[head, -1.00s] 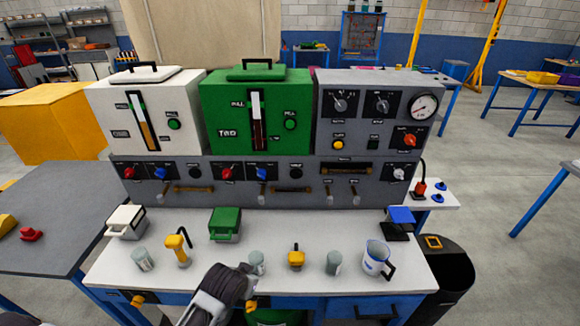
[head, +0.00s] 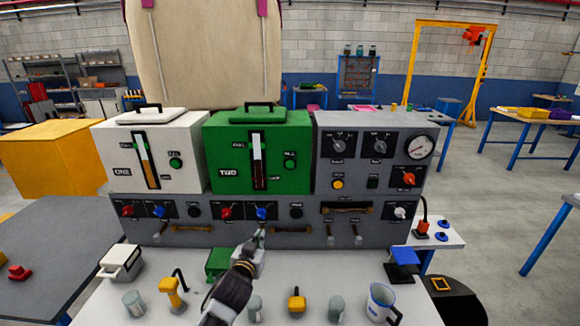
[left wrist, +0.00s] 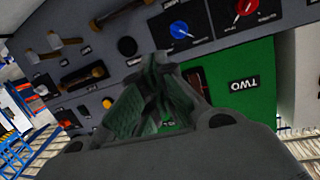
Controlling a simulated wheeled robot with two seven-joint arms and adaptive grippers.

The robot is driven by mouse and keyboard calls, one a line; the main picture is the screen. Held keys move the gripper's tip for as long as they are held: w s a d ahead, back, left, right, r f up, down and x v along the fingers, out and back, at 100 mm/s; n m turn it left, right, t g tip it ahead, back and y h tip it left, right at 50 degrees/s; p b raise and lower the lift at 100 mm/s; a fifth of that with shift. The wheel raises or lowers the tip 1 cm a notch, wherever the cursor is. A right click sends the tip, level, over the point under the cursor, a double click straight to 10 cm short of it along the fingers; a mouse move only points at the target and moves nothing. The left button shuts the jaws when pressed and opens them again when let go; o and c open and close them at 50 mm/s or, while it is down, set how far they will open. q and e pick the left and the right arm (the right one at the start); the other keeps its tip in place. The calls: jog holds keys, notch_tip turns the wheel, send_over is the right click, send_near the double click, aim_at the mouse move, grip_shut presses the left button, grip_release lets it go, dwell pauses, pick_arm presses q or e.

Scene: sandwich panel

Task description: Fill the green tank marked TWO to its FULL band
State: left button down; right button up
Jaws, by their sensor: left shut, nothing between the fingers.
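The green tank marked TWO (head: 225,160) stands in the middle of the panel's top. Its upright gauge (head: 258,160) is white above and dark red below, with the red top well under the FULL label. A green button (head: 290,162) is right of the gauge. Below the tank are a red knob (head: 226,212) and a blue knob (head: 264,212). My left gripper (head: 258,236) is shut and empty, just below the blue knob and apparently apart from it. In the left wrist view, its fingers (left wrist: 160,70) point towards the panel, with the blue knob (left wrist: 179,29) beyond. My right gripper is not in view.
The white tank ONE (head: 112,155) stands left, and a grey control box with a dial (head: 419,147) right. Brown handles (head: 192,229) and small levers line the lower panel. Cups, a yellow-handled tool (head: 172,293) and a jug (head: 382,303) stand on the bench.

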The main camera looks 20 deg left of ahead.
aim_at(288, 169)
pick_arm(q)
jog(key=w+d+r+m+t+h, duration=0.3)
jog(key=w+r+h, duration=0.1)
jog(key=r, duration=0.4)
jog(key=w+d+r+m+t+h, duration=0.3)
jog(key=r+h, duration=0.3)
jog(key=r, duration=0.3)
jog(key=shift+w+d+r+m+t+h, duration=0.2)
jog(key=shift+w+d+m+t+h, duration=0.15)
jog(key=shift+w+m, duration=0.45)
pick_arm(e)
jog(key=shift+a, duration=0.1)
pick_arm(q)
jog(key=shift+w, duration=0.15)
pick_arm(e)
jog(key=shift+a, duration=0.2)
